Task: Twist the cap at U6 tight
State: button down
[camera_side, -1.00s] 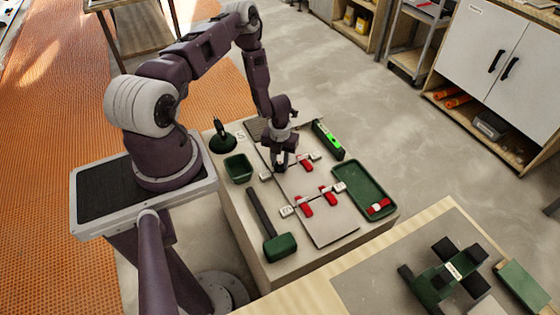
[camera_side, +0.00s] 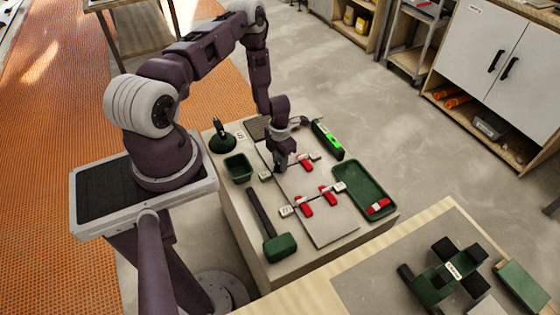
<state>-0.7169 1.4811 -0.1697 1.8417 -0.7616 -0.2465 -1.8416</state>
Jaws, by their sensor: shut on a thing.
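My gripper (camera_side: 281,166) points down at the far-left end of the tile joint and is shut on a cap there. Its fingers hide the cap almost wholly, so I cannot tell how tight it sits. Other red caps show on the tiles: one (camera_side: 305,162) just right of my gripper, one (camera_side: 326,195) nearer the tray and one (camera_side: 304,207) at the near joint. Small white label plates (camera_side: 265,175) stand beside the joints; their writing is too small to read. The grey tiles (camera_side: 332,231) lie flat on the bench.
A green tray (camera_side: 350,178) with a red piece (camera_side: 379,206) lies to the right. A green-headed mallet (camera_side: 279,247), a green bin (camera_side: 239,168), a suction cup tool (camera_side: 222,142) and a green level (camera_side: 328,139) lie around the tiles.

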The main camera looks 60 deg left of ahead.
jog(key=m, duration=1.4)
jog(key=shift+s+m, duration=0.1)
jog(key=shift+m, duration=0.2)
jog(key=m, duration=1.3)
jog(key=shift+m, duration=0.3)
jog(key=m, duration=0.4)
jog(key=shift+s, duration=0.1)
jog(key=shift+m, duration=2.5)
